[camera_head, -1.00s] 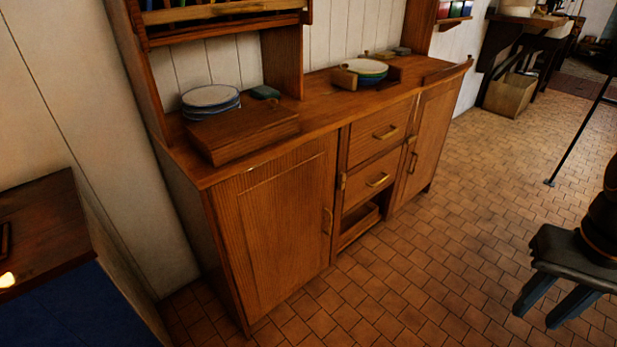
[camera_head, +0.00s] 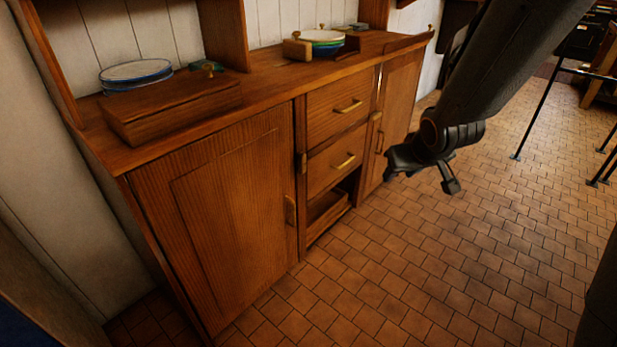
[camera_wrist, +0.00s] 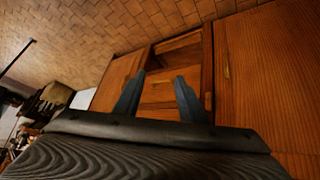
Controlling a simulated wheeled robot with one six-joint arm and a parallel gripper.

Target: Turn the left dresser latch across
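A similar right latch (camera_head: 376,116) sits by the right door (camera_head: 400,110). My gripper (camera_head: 421,181) is open and empty, in front of the dresser and right of the left latch in the head view, apart from it. In the wrist view my gripper (camera_wrist: 157,90) has its fingers spread toward the dresser front, which appears upside down.
Two brass-handled drawers (camera_head: 336,106) sit above an open shelf between the doors. A wooden box (camera_head: 170,110) and plates (camera_head: 135,72) stand on the dresser top. The tiled floor (camera_head: 430,260) in front is clear. Thin dark legs (camera_head: 535,115) stand at right.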

